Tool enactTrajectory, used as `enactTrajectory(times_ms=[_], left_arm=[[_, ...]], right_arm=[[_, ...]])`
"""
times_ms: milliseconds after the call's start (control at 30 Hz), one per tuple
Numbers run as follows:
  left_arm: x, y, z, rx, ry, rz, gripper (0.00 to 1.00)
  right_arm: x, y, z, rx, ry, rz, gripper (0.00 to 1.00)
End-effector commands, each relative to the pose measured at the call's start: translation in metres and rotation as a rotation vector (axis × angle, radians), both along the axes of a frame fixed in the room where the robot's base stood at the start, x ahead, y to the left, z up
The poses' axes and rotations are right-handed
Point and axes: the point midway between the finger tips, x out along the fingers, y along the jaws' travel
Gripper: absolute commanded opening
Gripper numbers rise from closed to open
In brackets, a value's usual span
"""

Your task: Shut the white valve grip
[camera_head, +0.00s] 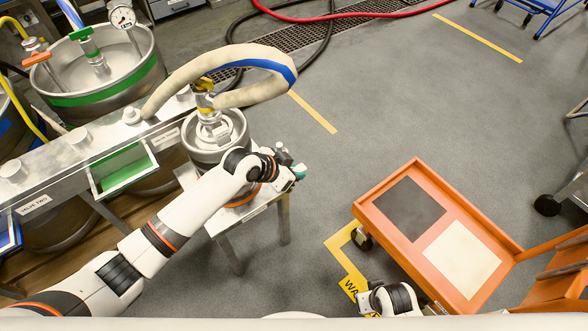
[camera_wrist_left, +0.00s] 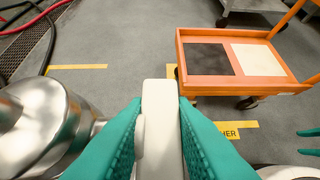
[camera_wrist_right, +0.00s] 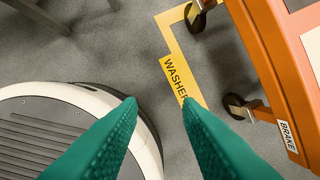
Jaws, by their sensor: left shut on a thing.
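The white valve grip (camera_wrist_left: 162,130) is a pale upright bar between the two teal fingers of my left gripper (camera_wrist_left: 160,140) in the left wrist view. The fingers are shut on it. In the head view my left gripper (camera_head: 298,172) is beside the small steel keg (camera_head: 207,148) on its stand, and the grip itself is mostly hidden there. The keg also shows at the left of the left wrist view (camera_wrist_left: 38,125). My right gripper (camera_wrist_right: 160,105) shows in the right wrist view with its fingers apart and nothing between them, above the floor.
An orange cart (camera_head: 340,205) with a dark mat (camera_head: 409,208) and a pale mat (camera_head: 460,259) stands at the right. A thick beige hose (camera_head: 190,68) arches over the keg. A metal rail (camera_head: 75,150) and larger kegs (camera_head: 95,75) fill the left.

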Motion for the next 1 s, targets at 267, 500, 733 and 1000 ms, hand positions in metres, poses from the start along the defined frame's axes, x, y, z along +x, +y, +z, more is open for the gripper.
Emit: enactTrajectory(times_ms=[267,500,733,1000], left_arm=[[0.001,0.0,0.001,-0.001,-0.002,0.001,0.25],[0.0,0.0,0.001,0.0,-0.001,0.001,0.31],[-0.005,0.007,0.011,-0.001,-0.002,0.0,0.31],[-0.027,0.039,0.051,0.001,-0.003,0.001,0.31]], right_arm=[[0.0,0.0,0.0,0.0,0.0,0.0,0.32],[0.0,0.0,0.0,0.0,-0.001,0.0,0.32],[-0.003,-0.001,-0.007,0.0,0.005,0.0,0.32],[-0.026,-0.004,-0.049,-0.004,0.035,0.006,0.32]])
